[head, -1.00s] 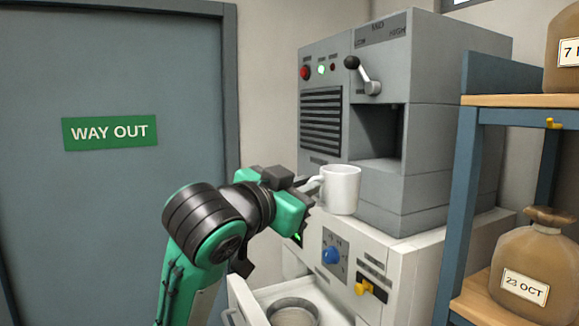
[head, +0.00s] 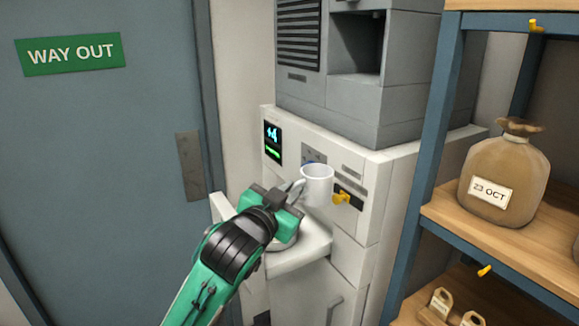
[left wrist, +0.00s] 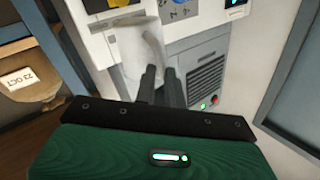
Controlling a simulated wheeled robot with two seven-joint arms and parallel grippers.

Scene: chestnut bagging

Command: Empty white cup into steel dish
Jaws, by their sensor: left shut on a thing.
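The white cup (head: 317,185) is upright in the head view, its handle towards the left. My left gripper (head: 295,191) is shut on the handle and holds the cup in the air in front of the machine's white base. In the left wrist view the white cup (left wrist: 127,50) is beyond the dark fingers of the left gripper (left wrist: 161,75). The steel dish (head: 287,244) sits in the pulled-out drawer, below and left of the cup, mostly hidden behind my gripper. I cannot see the inside of the cup clearly. My right gripper is not in view.
The open drawer (head: 310,248) juts out from the white base (head: 375,190) under the grey machine. A yellow lever (head: 347,197) is close to the cup's right. A blue-framed shelf (head: 432,130) with a sack (head: 505,175) stands at the right, a door (head: 90,180) at the left.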

